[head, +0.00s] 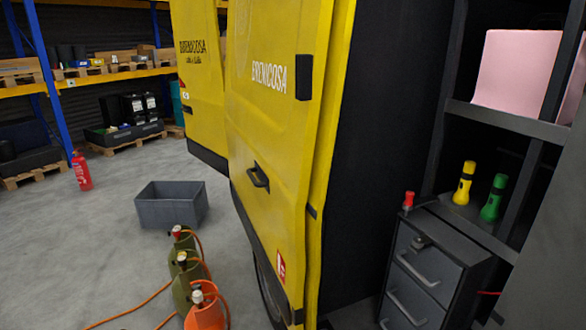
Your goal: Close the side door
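The yellow side door (280,120) of the van fills the middle of the head view.
Outside stand a grey crate (170,207), gas cylinders (203,310) with orange hoses, and a red extinguisher (81,171).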

